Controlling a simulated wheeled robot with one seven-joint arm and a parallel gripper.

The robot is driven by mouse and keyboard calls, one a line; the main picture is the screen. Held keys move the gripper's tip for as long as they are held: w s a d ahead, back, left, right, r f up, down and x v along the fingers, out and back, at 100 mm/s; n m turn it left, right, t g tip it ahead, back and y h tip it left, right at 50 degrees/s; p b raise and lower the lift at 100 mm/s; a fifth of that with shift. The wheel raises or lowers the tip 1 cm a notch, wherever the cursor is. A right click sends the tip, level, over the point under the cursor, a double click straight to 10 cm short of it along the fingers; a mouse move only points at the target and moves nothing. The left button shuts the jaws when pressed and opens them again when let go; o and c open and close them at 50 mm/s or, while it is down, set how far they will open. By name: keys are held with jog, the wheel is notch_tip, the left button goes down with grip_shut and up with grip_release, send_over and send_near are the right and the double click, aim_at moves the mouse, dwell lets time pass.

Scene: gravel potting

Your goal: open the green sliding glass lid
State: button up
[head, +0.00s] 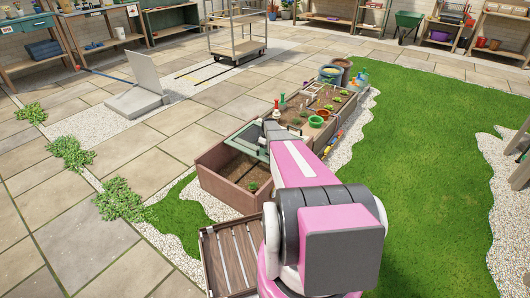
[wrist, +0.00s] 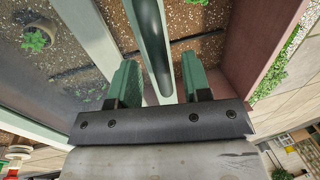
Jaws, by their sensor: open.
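The green sliding glass lid (head: 245,139) lies over part of the wooden planter box in the head view, partly hidden by my arm. In the wrist view its glass pane (wrist: 62,62) fills the left side, with soil and a small plant seen through it. A long green bar with a dark rounded surface (wrist: 150,42) runs down between my fingers. My gripper (wrist: 158,80) is open, with one green finger on each side of the bar. A gap shows beside both fingers, and I cannot tell if either touches. In the head view my arm hides the fingertips.
The planter's near section (head: 222,183) holds soil and a small plant. Pots, tools and seedlings (head: 318,121) stand in its far sections. A slatted wooden crate (head: 230,262) sits at the near end. Lawn (head: 430,150) lies right; paving (head: 60,215) is mostly clear left.

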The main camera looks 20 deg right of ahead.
notch_tip(320, 180, up, 10)
jog(key=w+d, duration=0.1)
jog(key=shift+d, duration=0.3)
dwell(0.3)
